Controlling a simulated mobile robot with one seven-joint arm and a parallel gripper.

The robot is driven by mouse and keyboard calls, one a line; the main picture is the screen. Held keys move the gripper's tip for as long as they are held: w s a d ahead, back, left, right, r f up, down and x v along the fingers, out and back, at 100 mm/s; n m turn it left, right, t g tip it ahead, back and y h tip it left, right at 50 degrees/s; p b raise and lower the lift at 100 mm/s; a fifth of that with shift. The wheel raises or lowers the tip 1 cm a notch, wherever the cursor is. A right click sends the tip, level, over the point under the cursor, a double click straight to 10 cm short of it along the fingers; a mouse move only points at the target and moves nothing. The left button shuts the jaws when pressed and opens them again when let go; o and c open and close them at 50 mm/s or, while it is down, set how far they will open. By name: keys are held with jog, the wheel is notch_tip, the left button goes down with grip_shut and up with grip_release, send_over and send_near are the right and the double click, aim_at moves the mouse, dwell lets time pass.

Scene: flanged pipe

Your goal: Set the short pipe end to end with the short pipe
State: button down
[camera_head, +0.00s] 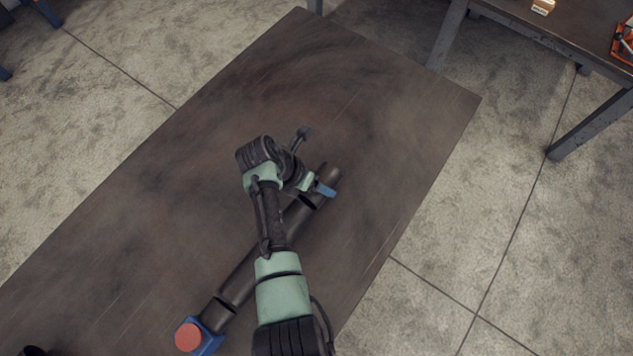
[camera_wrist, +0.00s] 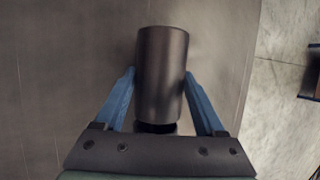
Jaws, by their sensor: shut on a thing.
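My gripper (camera_head: 317,187) has its blue fingers on both sides of a short dark pipe (camera_wrist: 162,70) and is shut on it. In the head view, the held pipe (camera_head: 332,174) is at the upper right end of a row of dark pipe pieces. Another dark pipe (camera_head: 240,284) lies along the same slanting line toward the lower left, partly hidden by my arm. In the wrist view, a darker round part (camera_wrist: 155,128) shows just below the held pipe's near end. I cannot tell whether the two touch.
A blue block with a red round top (camera_head: 188,337) sits at the lower left end of the pipe row. The brown table (camera_head: 310,80) is bare at the upper middle. Its right edge is near the held pipe. A second table (camera_head: 560,48) stands at the upper right.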

jog(key=shift+f, duration=0.15)
grip_release()
